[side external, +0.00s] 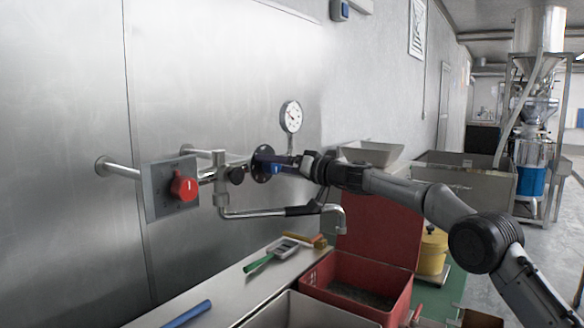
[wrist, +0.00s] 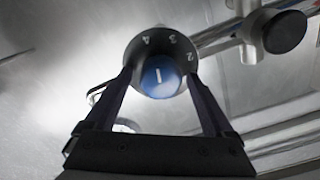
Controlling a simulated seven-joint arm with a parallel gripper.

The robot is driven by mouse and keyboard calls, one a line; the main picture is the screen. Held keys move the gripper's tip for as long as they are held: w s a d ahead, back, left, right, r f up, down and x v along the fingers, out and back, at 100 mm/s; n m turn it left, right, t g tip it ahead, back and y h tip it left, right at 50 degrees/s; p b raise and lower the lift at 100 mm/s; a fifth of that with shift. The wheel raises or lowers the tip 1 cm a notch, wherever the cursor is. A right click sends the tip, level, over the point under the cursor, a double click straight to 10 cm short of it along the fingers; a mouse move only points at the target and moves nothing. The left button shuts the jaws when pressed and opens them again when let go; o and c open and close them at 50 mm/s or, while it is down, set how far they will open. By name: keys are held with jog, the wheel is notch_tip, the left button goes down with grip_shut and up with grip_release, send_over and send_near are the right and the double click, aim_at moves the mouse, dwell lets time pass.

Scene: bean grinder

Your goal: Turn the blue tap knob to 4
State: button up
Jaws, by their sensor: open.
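The blue tap knob (wrist: 161,77) shows in the wrist view, with a white line on its face that runs roughly upright. Behind it is a dark round dial (wrist: 157,39) with the numerals 4, 3 and 2 along its upper edge. I cannot tell exactly which numeral the line meets. My gripper (wrist: 160,73) is open, with one finger on each side of the knob; I cannot tell whether they touch it. In the side view my gripper (side external: 296,164) is at the dark dial (side external: 262,164), and only a little of the blue knob (side external: 277,169) shows.
A red knob (side external: 184,186) on a grey box stands left along the pipes. A bent spout (side external: 268,212) runs below my gripper. A pressure gauge (side external: 291,117) rises above. Below are a red bin (side external: 355,285) and a counter with a green-handled tool (side external: 258,263).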

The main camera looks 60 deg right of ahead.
jog(key=s, duration=1.3)
jog(key=shift+s, duration=0.25)
jog(key=a+r+n+g+y, duration=0.15)
jog(key=a+n+y, duration=0.25)
jog(key=a, duration=0.8)
jog(key=s+a+f+n+g+y, duration=0.2)
jog(key=s+a+f+n+g, duration=0.15)
jog(key=a, duration=0.55)
jog(key=s+a+f+g+h, duration=0.25)
jog(key=s+f+g, duration=0.25)
jog(key=s+f, duration=0.65)
jog(key=s+d+f+m+g+h, duration=0.1)
jog(key=s+d+f+g+h, duration=0.1)
jog(key=s+d+f, duration=0.4)
jog(key=shift+s+d+f+m+h, duration=0.15)
jog(key=shift+s+f+m+h, duration=0.2)
jog(key=shift+s+f+h, duration=0.45)
